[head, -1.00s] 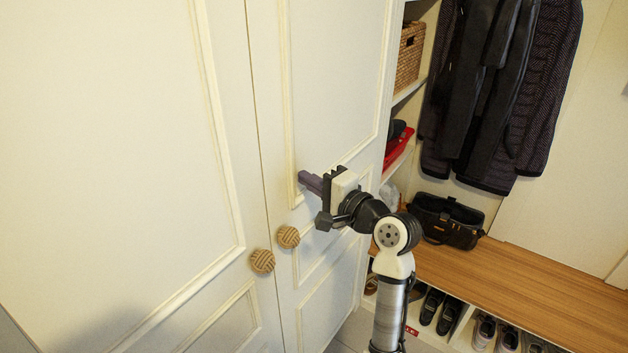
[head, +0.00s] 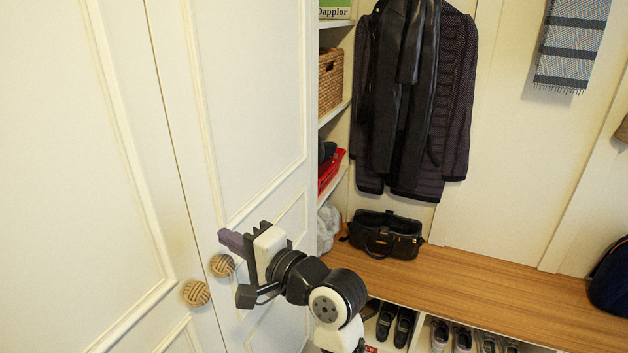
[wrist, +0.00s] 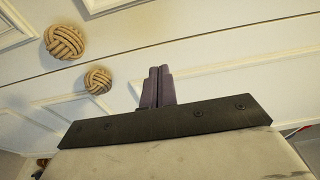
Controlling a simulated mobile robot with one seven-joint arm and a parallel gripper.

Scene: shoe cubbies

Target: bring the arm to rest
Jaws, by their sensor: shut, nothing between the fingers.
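My gripper (head: 228,240) is in front of the white cabinet doors, close to the two round woven knobs in the head view. Its purple-grey fingers are shut with nothing between them. In the wrist view the fingers (wrist: 158,86) stand side by side and point toward the door face. My arm is bent and reaches in from the bottom of the head view. Whether the fingertips touch the door cannot be told.
The left knob (head: 197,293) and right knob (head: 222,265) sit on the closed doors. A wooden bench (head: 480,280) with shoes below and a black bag (head: 385,236) on top lies to the right. Dark coats (head: 415,100) hang above it. Shelves hold a wicker basket (head: 331,80).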

